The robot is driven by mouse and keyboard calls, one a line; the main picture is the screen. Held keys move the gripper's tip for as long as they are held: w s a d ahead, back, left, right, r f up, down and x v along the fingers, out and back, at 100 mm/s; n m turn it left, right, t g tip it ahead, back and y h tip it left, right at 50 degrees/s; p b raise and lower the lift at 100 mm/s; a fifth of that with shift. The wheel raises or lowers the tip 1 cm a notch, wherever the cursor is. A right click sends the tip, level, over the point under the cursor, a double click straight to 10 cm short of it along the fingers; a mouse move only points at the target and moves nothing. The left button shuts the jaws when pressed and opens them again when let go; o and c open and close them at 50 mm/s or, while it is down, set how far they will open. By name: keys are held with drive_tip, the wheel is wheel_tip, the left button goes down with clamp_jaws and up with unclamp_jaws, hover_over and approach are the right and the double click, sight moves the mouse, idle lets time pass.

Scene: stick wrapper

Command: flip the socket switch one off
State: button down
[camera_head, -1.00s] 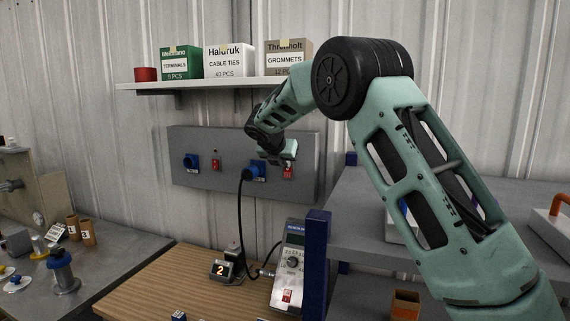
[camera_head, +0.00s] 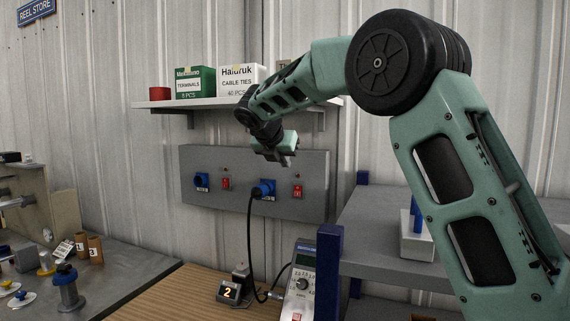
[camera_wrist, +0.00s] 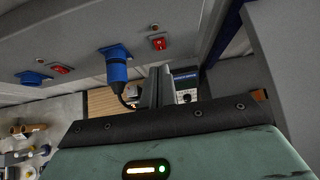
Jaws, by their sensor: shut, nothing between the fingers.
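A grey socket panel (camera_head: 245,208) is mounted on the wall. It has a left blue socket (camera_head: 201,180) with a red switch (camera_head: 226,183) beside it. A right blue socket (camera_head: 264,187) holds a plug with a black cable, and a second red switch (camera_head: 298,191) is to its right. Socket labels are too small to read. My gripper (camera_head: 283,160) is shut and empty, in front of the panel's upper part, between the two switches. In the wrist view, its fingers (camera_wrist: 155,85) are apart from the left switch (camera_wrist: 61,69) and right switch (camera_wrist: 158,43). Switch positions are unclear.
A shelf (camera_head: 160,104) with a green box (camera_head: 195,83) and white box (camera_head: 240,82) is above the panel. A blue post (camera_head: 329,270) and grey shelving stand right.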

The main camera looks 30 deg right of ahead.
idle(0.3)
drive_tip(key=s+a+f+m+g+y+b, duration=0.1)
drive_tip(key=s+a+f+m+y, duration=0.25)
drive_tip(key=s+a+f, duration=0.55)
drive_tip(key=s+a+f+m+g+y, duration=0.25)
drive_tip(key=s+a+f+m, duration=0.3)
drive_tip(key=s+a, duration=0.6)
drive_tip(key=s+a+f+m, duration=0.1)
drive_tip(key=s+f+m, duration=0.2)
drive_tip(key=s, duration=0.5)
drive_tip(key=s+a+f+m+g+y, duration=0.1)
drive_tip(key=s+a+f+m, duration=0.1)
drive_tip(key=s, duration=0.6)
drive_tip(key=s+a+f+m+g+y, duration=0.1)
drive_tip(key=s+f+m, duration=0.2)
drive_tip(key=s+f, duration=0.2)
drive_tip(key=s, duration=0.3)
drive_tip(key=shift+a+f+m+b, duration=0.2)
drive_tip(key=shift+a+m+b, duration=0.1)
drive_tip(key=shift+a+m, duration=0.1)
